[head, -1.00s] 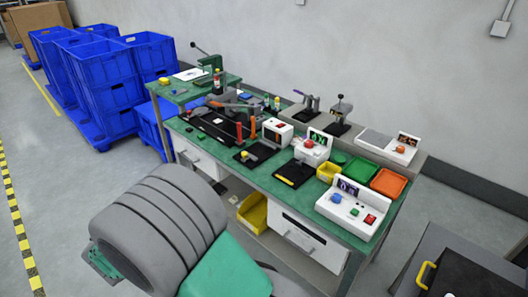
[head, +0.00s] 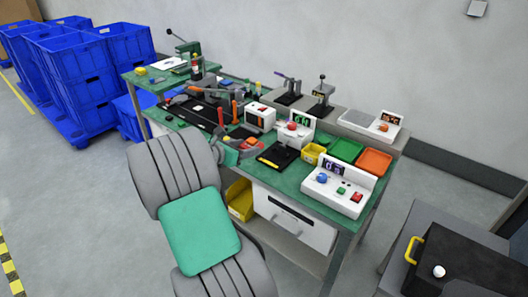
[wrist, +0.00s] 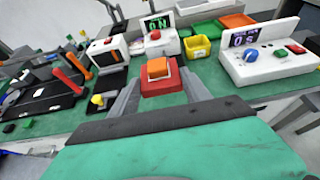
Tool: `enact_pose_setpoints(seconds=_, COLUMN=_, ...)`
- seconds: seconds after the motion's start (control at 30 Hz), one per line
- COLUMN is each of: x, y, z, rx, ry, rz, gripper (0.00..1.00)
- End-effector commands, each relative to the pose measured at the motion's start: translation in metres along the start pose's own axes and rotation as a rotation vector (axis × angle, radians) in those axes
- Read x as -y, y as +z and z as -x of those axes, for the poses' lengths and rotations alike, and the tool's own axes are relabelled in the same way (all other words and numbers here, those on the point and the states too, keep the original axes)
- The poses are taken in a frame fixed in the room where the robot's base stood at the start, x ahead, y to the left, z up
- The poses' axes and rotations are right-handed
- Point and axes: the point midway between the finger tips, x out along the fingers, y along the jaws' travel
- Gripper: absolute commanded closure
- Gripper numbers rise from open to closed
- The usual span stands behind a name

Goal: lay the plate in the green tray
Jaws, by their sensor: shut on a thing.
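My gripper (wrist: 160,84) is shut on a small red plate (wrist: 160,89) with an orange block on top, seen in the middle of the wrist view. The fingers grip it from both sides, and it is held above the bench. In the head view my gripper (head: 242,147) is over the near edge of the bench, and the plate is too small to make out clearly there. The green tray (head: 345,150) lies at the back right of the bench, between a yellow bin and an orange tray. In the wrist view the green tray (wrist: 204,29) is beyond the plate and apart from it.
A yellow bin (head: 313,152) and an orange tray (head: 374,162) flank the green tray. A white button box (head: 338,186) stands in front of them. A white device with a green display (head: 296,128) stands to the left. A black pad (head: 278,155) lies nearer.

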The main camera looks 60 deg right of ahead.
Motion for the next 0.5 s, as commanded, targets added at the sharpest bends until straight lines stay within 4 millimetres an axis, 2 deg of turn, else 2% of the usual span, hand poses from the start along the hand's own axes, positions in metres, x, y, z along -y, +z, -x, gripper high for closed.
enact_pose_setpoints(seconds=0.33, x=0.069, y=-0.016, z=-0.051, rx=-0.001, ry=-0.005, rz=0.000, gripper=0.84)
enact_pose_setpoints(seconds=0.5, x=0.093, y=-0.044, z=-0.078, rx=-0.001, ry=-0.002, rz=0.002, gripper=0.84)
